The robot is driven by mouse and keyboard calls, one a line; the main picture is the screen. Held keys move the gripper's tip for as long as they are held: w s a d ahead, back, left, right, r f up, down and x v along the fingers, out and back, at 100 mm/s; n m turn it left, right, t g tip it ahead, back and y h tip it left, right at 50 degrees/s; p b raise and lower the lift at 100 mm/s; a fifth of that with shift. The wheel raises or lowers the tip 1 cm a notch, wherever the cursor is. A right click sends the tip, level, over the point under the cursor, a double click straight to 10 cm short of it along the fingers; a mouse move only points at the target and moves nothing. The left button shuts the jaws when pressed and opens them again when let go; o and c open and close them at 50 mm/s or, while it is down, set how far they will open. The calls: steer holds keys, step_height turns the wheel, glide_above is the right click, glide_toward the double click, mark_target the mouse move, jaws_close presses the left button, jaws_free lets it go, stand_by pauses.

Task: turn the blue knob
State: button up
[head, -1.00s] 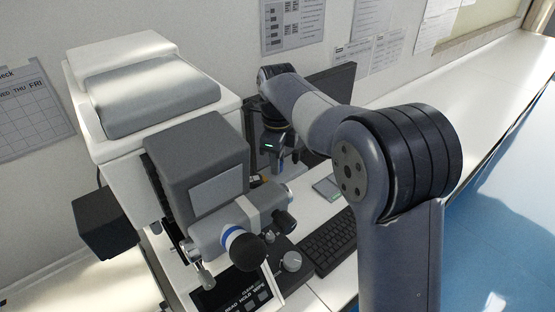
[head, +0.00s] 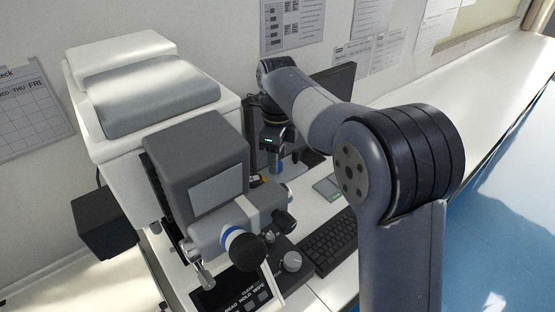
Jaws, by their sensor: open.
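My gripper (head: 275,157) points down behind the tester's eyepiece, at the middle of the head view. It is open, but its fingers are small and dark and hard to make out. A small blue patch (head: 279,167), perhaps the blue knob, shows right at the fingertips. I cannot tell whether they touch it or surround it. The hardness tester (head: 217,165) stands at the left, with a white top and a grey head. Its eyepiece (head: 243,249) has a blue ring and a black end.
A black keyboard (head: 329,243) lies on the white bench right of the tester. A dark monitor (head: 337,88) stands behind my arm. The bench is clear at the far right.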

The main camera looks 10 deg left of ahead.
step_height(320, 180, up, 10)
steer(key=shift+f, duration=0.25)
stand_by(0.3)
step_height(320, 180, down, 11)
steer(key=shift+r, duration=0.1)
stand_by(0.4)
stand_by(0.3)
